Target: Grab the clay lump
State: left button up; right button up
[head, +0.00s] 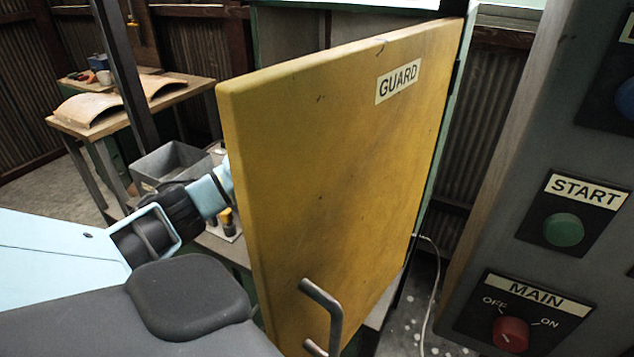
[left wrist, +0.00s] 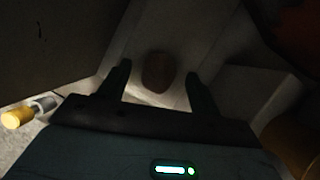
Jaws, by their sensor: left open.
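In the left wrist view a dark brown rounded lump (left wrist: 158,72), which looks like the clay lump, lies on a pale surface. My left gripper (left wrist: 158,80) is open, with its two fingers apart on either side of the lump in the picture. Whether the fingers touch it cannot be told in this dim view. In the head view my left arm reaches behind the yellow guard door (head: 335,150), which hides the gripper and the lump. My right gripper is not in view.
The guard door has a metal handle (head: 325,305) and stands close to my left arm. A grey bin (head: 172,163) is beyond the arm. A wooden table (head: 190,90) with curved sheets stands at back left. A control panel (head: 500,235) with START and MAIN switches fills the right.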

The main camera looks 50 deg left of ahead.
pick_arm(q)
jog(key=shift+c, duration=0.3)
jog(key=c, duration=1)
jog(key=shift+r, duration=0.1)
jog(key=shift+c, duration=0.2)
jog(key=shift+r, duration=1.55)
jog(key=s+d, duration=0.4)
jog(key=s, duration=0.2)
jog(key=s+d+r+b, duration=0.1)
jog(key=s+d, duration=0.3)
jog(key=s, duration=0.3)
jog(key=shift+s+d+r, duration=0.25)
jog(key=shift+d+r, duration=0.05)
